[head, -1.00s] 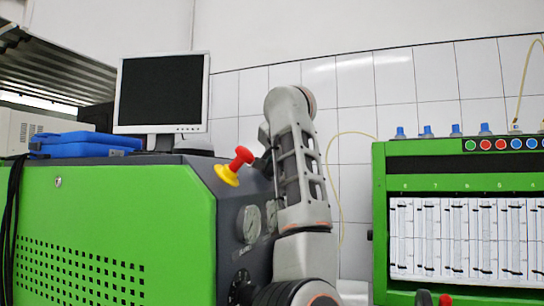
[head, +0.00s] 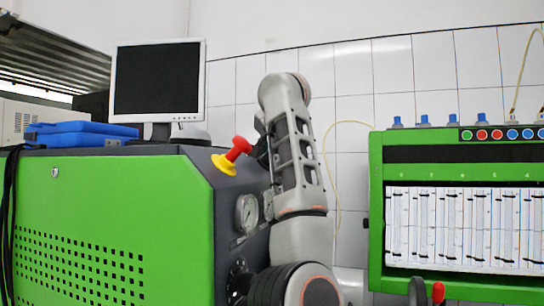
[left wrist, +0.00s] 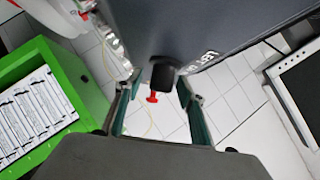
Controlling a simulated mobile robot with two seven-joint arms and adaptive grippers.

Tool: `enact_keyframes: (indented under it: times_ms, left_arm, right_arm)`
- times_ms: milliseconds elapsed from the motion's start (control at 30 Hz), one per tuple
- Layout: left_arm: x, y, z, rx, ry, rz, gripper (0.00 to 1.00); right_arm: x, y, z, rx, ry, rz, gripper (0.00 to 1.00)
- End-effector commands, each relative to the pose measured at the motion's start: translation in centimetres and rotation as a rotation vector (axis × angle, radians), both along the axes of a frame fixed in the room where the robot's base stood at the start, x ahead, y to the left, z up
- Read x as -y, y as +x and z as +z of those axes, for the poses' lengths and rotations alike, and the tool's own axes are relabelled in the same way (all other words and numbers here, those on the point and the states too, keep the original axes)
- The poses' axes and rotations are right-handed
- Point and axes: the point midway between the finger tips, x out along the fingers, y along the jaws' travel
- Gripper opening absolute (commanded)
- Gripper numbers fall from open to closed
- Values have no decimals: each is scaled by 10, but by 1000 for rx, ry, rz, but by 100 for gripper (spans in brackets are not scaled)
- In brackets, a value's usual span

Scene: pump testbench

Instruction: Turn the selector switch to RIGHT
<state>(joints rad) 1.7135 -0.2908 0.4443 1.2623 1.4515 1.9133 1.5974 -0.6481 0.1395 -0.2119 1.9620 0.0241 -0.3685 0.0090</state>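A dark knob (left wrist: 162,75), which looks like the selector switch, stands out from the dark panel in the left wrist view. The label beside it on the panel appears to read LEFT. My left gripper (left wrist: 160,84) has its two teal fingers apart, with the knob between their tips; I cannot tell whether they touch it. A small red piece (left wrist: 152,98) shows just below the knob; I cannot tell whether it belongs to it. In the head view my left arm stands before the panel and mostly hides gripper and switch. My right gripper is not in view.
A red handle on a yellow base (head: 231,155) stands on the green cabinet's sloped dark panel, close to my arm. A gauge (head: 246,213) is below it. A monitor (head: 157,82) and blue case (head: 80,134) stand on top. Another green machine (head: 376,190) is at right.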

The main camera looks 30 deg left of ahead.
Motion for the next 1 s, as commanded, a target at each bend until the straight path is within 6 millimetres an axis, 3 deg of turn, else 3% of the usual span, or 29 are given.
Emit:
enact_keyframes:
  times_ms: [167, 600, 1000]
  left_arm:
    - [-1, -1, 10, 2, 1, 1, 39]
    - [-1, -1, 79, 1, 2, 0, 39]
    - [0, 0, 100, 0, -1, -1, 39]
  right_arm:
    - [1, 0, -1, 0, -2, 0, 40]
    - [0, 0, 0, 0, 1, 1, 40]
    - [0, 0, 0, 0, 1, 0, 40]
